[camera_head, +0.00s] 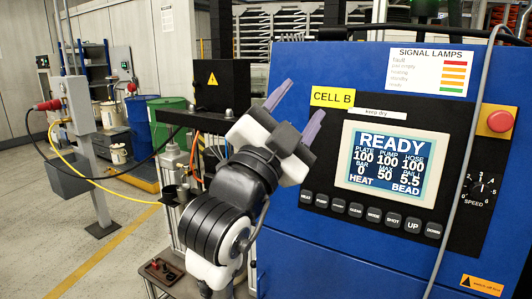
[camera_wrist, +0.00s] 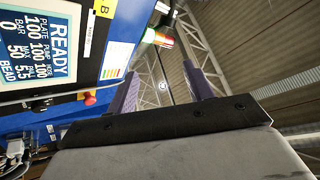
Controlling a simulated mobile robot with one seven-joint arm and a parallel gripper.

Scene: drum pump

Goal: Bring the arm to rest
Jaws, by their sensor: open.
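My gripper (camera_head: 296,111) is raised in front of the blue control cabinet in the head view, its two purple fingers apart and pointing up. Nothing is between the fingers. In the wrist view the open fingers (camera_wrist: 160,93) point toward the roof trusses, with the cabinet on the left. The arm's black and white links stand folded below the gripper. The cabinet's screen (camera_head: 392,163) reads READY, with plate, pump and hose at 100, bar 0, max 50 and pail 5.5.
The blue cabinet (camera_head: 295,240) fills the right side, with a red stop button (camera_head: 499,121), a row of keys and a hanging grey cable (camera_head: 463,165). A black box with a warning sign (camera_head: 222,85) stands behind my gripper. A post with a grey box (camera_head: 78,105) and drums are at left.

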